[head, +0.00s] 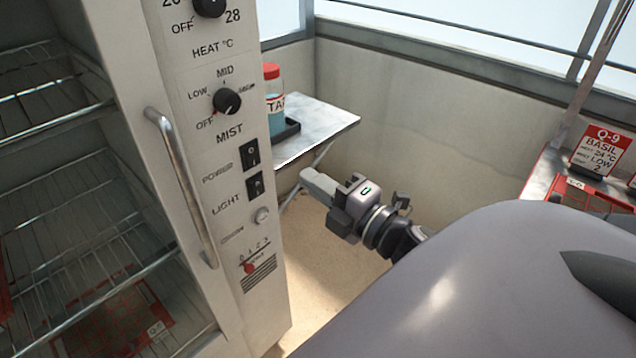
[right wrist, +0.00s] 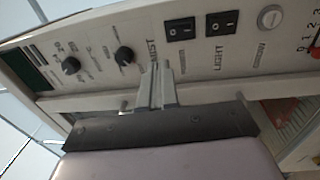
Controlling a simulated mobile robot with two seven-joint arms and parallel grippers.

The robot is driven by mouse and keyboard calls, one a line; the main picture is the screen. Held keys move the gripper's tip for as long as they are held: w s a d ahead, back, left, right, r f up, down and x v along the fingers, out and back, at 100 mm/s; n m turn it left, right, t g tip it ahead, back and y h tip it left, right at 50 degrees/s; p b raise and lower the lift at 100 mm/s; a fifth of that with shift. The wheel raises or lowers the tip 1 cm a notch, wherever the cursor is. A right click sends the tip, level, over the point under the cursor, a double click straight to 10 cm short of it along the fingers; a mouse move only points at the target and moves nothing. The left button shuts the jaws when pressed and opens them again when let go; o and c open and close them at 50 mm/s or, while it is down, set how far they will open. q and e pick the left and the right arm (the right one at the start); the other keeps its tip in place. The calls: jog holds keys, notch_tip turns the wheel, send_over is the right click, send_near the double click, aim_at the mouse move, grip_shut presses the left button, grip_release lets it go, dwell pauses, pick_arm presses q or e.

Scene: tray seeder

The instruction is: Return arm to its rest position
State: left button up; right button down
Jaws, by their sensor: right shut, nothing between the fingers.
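My right gripper (head: 318,184) is in the middle of the head view, in the air to the right of the cabinet's control panel (head: 232,130). Its fingers are shut with nothing between them and point left toward the panel. In the right wrist view the shut fingers (right wrist: 156,84) show in front of the panel's knobs and switches; I cannot tell the exact gap, but no contact shows. A large smooth grey-mauve part of my own body fills the lower right of the head view. My left gripper is not in view.
The cabinet stands at left with a metal handle (head: 183,185), wire shelves (head: 75,215) and a red tray (head: 118,318) low inside. A small metal table (head: 335,122) holds a red-capped bottle (head: 272,88). At right is a bench with a red BASIL sign (head: 600,150). Floor between is clear.

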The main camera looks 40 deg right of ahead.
jog(key=shift+s, duration=0.25)
dwell(0.4)
